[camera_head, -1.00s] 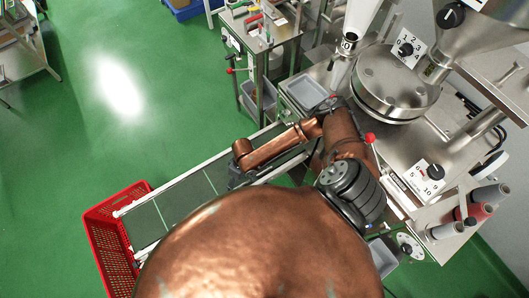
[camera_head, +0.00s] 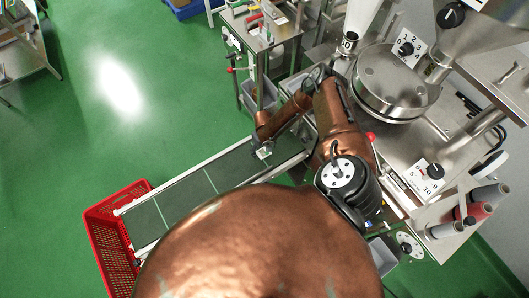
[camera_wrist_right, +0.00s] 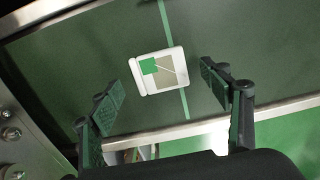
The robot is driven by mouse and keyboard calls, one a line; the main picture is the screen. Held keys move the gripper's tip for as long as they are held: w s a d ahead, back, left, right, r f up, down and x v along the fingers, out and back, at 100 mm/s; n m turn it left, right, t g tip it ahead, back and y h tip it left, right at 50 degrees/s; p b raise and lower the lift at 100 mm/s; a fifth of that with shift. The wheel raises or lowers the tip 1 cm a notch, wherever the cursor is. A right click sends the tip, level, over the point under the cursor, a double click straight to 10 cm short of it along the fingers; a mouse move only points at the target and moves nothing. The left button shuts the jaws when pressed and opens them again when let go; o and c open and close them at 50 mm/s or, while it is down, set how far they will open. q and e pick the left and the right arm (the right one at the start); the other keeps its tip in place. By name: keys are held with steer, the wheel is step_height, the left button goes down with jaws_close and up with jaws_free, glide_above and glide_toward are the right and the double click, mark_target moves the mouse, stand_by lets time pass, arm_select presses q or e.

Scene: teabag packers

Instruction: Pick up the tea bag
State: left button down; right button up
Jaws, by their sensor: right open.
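The tea bag (camera_wrist_right: 165,72) is a flat white-edged packet with a green tag and a string. In the head view my right gripper (camera_head: 263,150) is small at the end of the copper arm over the belt's upper end. My left gripper is not in view.
Metal rails (camera_wrist_right: 215,121) edge the belt. A red crate (camera_head: 100,235) stands at the belt's lower left end. The steel packing machine (camera_head: 395,85) stands to the right. A grey tray (camera_head: 295,88) sits near the arm. Green floor lies open at left.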

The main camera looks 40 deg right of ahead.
steer(key=shift+f, duration=0.55)
steer(key=c, duration=0.7)
steer(key=shift+c, duration=0.2)
steer(key=shift+r, duration=0.15)
